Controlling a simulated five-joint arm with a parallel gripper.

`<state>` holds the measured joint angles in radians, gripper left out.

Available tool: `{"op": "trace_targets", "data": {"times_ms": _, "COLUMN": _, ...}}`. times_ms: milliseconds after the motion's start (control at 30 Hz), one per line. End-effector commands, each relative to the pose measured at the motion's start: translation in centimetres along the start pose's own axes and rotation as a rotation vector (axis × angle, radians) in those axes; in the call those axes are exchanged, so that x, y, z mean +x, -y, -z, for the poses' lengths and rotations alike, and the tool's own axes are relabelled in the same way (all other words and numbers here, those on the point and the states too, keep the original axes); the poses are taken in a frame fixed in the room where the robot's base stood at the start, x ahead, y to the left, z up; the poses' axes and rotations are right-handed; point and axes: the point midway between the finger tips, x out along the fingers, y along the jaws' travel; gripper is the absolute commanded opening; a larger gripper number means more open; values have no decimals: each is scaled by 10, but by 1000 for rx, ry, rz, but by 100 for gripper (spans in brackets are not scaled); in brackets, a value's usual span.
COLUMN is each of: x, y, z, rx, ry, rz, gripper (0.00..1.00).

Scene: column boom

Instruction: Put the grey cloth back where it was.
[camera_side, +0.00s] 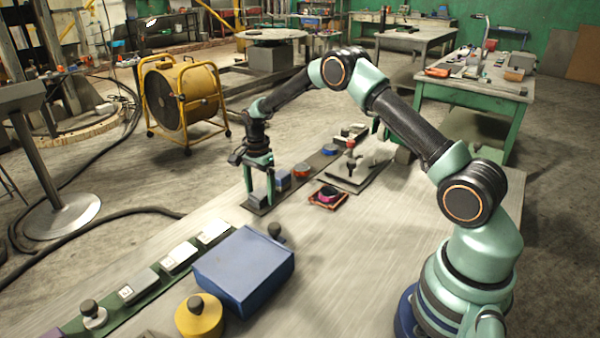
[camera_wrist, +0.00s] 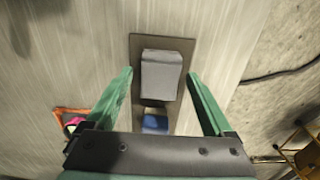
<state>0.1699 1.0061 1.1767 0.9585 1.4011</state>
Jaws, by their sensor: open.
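My gripper (camera_side: 259,190) is open, with its two green fingers pointing down close above a dark strip (camera_side: 300,180). In the wrist view, a grey, squared piece (camera_wrist: 162,75) lies on the dark strip (camera_wrist: 135,50), between the open fingertips (camera_wrist: 160,75) in the picture. It looks like a folded cloth or a block; I cannot tell which, nor whether the fingers touch it. In the side view it is mostly hidden by my fingers. No other plain grey cloth stands out.
A blue block (camera_side: 283,180) sits beside my gripper on the strip, also in the wrist view (camera_wrist: 155,123). An orange tray (camera_side: 315,204) lies nearby. A large blue box (camera_side: 243,265) and yellow weight (camera_side: 199,318) stand in front. The middle of the table is clear.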

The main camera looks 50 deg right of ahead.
Motion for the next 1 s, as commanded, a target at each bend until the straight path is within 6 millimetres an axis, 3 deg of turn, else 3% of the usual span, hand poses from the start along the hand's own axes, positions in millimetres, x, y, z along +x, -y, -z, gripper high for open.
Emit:
{"op": "trace_targets", "data": {"times_ms": 167, "x": -17, "y": 1, "z": 0, "rx": 0, "ry": -1, "rz": 3, "gripper": 86}}
{"op": "trace_targets", "data": {"times_ms": 600, "x": -101, "y": 1, "z": 0, "rx": 0, "ry": -1, "rz": 4, "gripper": 86}}
{"op": "trace_targets", "data": {"times_ms": 867, "x": -125, "y": -1, "z": -1, "rx": -11, "ry": -1, "rz": 6, "gripper": 86}}
{"op": "trace_targets", "data": {"times_ms": 1000, "x": -149, "y": -9, "z": -8, "rx": -102, "ry": -8, "rz": 36, "gripper": 86}}
